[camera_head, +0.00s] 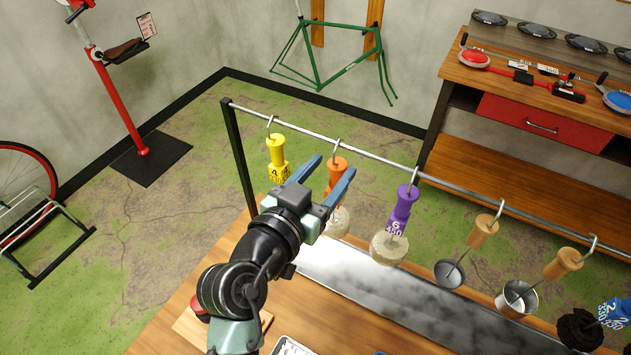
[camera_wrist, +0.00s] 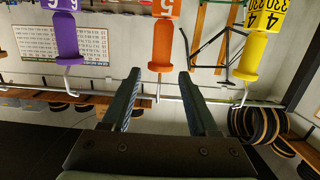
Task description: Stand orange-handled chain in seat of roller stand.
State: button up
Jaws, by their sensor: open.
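The orange-handled chain hangs by a hook from the rail; its orange handle (camera_head: 337,168) and pale round coil (camera_head: 336,222) show partly behind my gripper (camera_head: 328,174). In the wrist view the orange handle (camera_wrist: 163,46) appears upside down, in line with the gap between my two fingers (camera_wrist: 158,80). The fingers are open and the hook's wire shows between them; I cannot tell whether they touch anything. I cannot make out the roller stand with certainty in either view.
The rail (camera_head: 375,156) also carries a yellow handle (camera_head: 277,155) to the left and a purple handle (camera_head: 402,208) to the right, both close by. Several more tools hang further right. Below are a metal tray (camera_head: 350,290) and the wooden bench (camera_head: 225,285).

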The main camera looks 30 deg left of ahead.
aim_at(333, 178)
jog(key=w, duration=0.2)
jog(key=shift+w+f, duration=0.15)
jog(key=shift+w, duration=0.2)
jog(key=shift+w+d+f+b, duration=0.1)
jog(key=shift+w+f+b, duration=0.1)
jog(key=shift+f+b, duration=0.35)
jog(key=shift+w+f+b, duration=0.15)
jog(key=shift+f+b, duration=0.3)
jog(key=shift+f, duration=0.05)
jog(key=shift+f+b, duration=0.65)
jog(key=shift+b, duration=0.15)
grip_shut()
jog(key=shift+r, duration=0.15)
